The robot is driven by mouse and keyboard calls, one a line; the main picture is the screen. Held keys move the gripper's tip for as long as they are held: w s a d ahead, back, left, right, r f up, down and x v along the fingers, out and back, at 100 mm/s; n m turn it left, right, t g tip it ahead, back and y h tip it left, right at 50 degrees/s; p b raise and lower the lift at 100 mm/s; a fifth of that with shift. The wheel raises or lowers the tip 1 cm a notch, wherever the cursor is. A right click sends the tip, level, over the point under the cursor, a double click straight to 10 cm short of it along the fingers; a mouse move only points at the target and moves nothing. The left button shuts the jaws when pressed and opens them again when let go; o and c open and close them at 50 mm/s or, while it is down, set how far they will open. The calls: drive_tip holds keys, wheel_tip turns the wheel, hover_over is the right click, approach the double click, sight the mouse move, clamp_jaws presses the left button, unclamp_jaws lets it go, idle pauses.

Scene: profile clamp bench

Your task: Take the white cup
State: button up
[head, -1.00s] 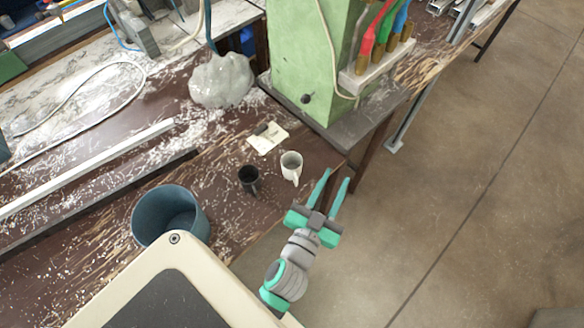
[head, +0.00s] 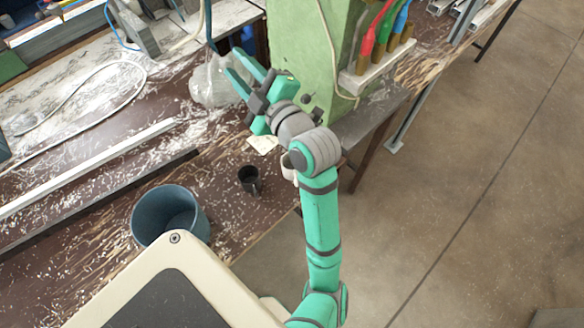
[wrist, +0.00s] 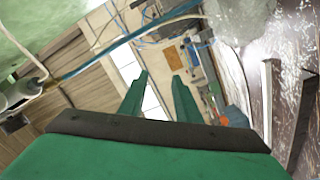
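The white cup (head: 287,174) stands on the bench near its right edge in the head view. Most of it is hidden behind my arm, and only a small part shows. My gripper (head: 239,66) is beyond the cup, up and to the left of it, raised in front of the pale lumpy bag. Its two fingers are spread apart with nothing between them. In the wrist view my gripper (wrist: 158,85) also shows open and empty, and the cup is not visible there.
A black cup (head: 250,180) stands left of the white cup. A blue bucket (head: 170,213) is at the bench's front. The green machine column (head: 300,50) is close to the right of my gripper. A pale bag (head: 212,85) lies behind it. Long profiles (head: 90,165) lie at left.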

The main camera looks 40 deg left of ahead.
drive_tip(key=s+a+f+n+g+h, duration=0.25)
drive_tip(key=s+n+g, duration=0.2)
drive_tip(key=n, duration=0.25)
drive_tip(key=n+h, duration=1.1)
drive_tip(key=h, duration=0.4)
approach(293, 172)
drive_tip(key=s+d+f, duration=0.2)
drive_tip(key=s, duration=0.1)
drive_tip(key=shift+t, duration=0.35)
drive_tip(key=f, duration=0.4)
drive_tip(key=shift+w+d+f, duration=0.2)
drive_tip(key=shift+d+f, duration=0.05)
drive_tip(key=shift+f, duration=0.1)
drive_tip(key=shift+a+f, duration=0.15)
drive_tip(key=shift+f, duration=0.35)
drive_tip(key=shift+w+a+f, duration=0.1)
drive_tip(key=shift+w+f, duration=0.1)
drive_tip(key=shift+f, duration=0.95)
drive_tip(key=shift+w+a+f, duration=0.1)
drive_tip(key=shift+w+f, duration=0.05)
drive_tip(key=shift+f, duration=1)
drive_tip(key=shift+s, duration=0.15)
clamp_jaws()
